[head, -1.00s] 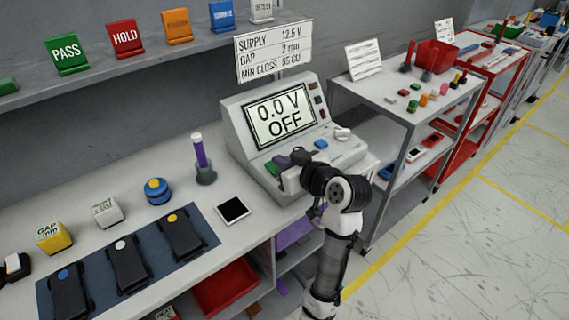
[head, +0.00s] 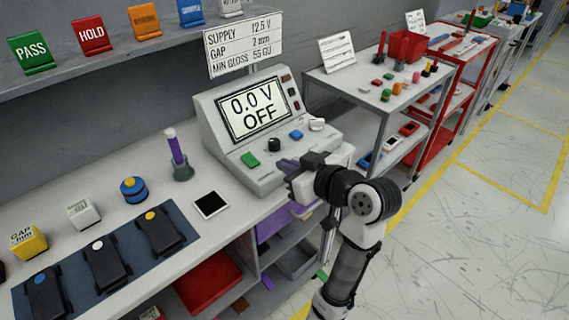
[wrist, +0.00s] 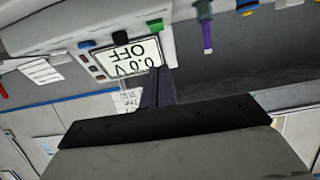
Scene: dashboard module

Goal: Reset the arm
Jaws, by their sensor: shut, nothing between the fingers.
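My gripper (head: 288,166) is in front of the lower right part of the grey power supply console (head: 213,119) in the head view. Its fingers are shut with nothing between them. The console's screen (head: 258,108) reads "0.0 V OFF". A green button (head: 250,160), a black knob (head: 274,144), a blue button (head: 296,135) and a white knob (head: 317,124) show on its sloped panel. In the wrist view the dark closed fingers (wrist: 158,88) point toward the console, which appears upside down with its screen (wrist: 125,58). Whether the fingers touch the console cannot be told.
On the bench left of the console are a purple tube in a holder (head: 178,155), a white-framed black tile (head: 211,205) and several dark modules on a blue mat (head: 200,238). A grey cart (head: 345,87) stands to the right. The floor at right is clear.

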